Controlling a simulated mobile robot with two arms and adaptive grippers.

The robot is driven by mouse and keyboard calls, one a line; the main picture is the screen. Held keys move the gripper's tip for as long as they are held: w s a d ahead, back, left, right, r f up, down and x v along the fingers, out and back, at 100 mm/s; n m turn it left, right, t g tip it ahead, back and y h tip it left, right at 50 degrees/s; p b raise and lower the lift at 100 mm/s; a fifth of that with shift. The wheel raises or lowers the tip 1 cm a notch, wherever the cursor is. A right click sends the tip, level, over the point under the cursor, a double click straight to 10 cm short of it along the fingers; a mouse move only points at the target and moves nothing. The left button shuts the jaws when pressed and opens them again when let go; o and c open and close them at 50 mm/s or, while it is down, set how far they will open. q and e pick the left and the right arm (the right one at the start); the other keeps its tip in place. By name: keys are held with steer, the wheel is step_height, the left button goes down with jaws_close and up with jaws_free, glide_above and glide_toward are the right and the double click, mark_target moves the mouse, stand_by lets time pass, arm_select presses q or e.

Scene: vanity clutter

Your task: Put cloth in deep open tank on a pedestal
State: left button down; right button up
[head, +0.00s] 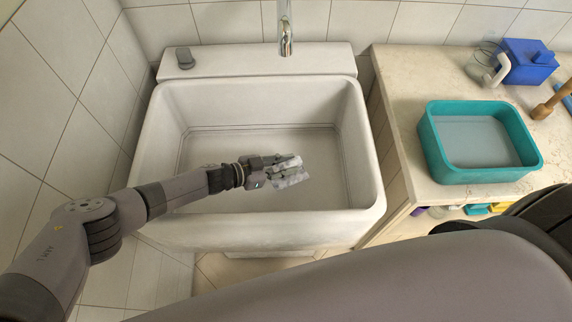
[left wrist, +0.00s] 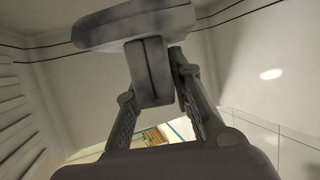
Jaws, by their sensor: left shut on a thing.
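The deep white tank (head: 372,170) is in the middle of the head view, open at the top. My left arm comes in from the left, over the tank's rim. My left gripper (head: 284,174) is over the tank's opening, shut on a small pale grey cloth (head: 291,163). The cloth also shows in the left wrist view (left wrist: 135,24), across the fingertips of the left gripper (left wrist: 150,72). I cannot tell how far the cloth is above the tank's floor. My right gripper is not in view.
A steel tap (head: 286,35) hangs over the tank's back edge. A stone counter (head: 400,75) to the right holds a teal basin (head: 432,150), a blue box (head: 527,62) and a wooden-handled tool (head: 548,107). Tiled walls (head: 40,100) stand close at left and back.

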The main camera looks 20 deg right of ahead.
arm_select(q)
steer(key=shift+f+b, duration=0.35)
steer(key=shift+f, duration=0.1)
steer(key=c, duration=1.4)
jaws_free()
steer(key=shift+r, duration=0.1)
steer(key=shift+r+p, duration=0.55)
steer(key=shift+p, duration=0.15)
steer(key=p+v, duration=0.6)
steer(key=v, duration=0.6)
steer(key=shift+p, duration=0.4)
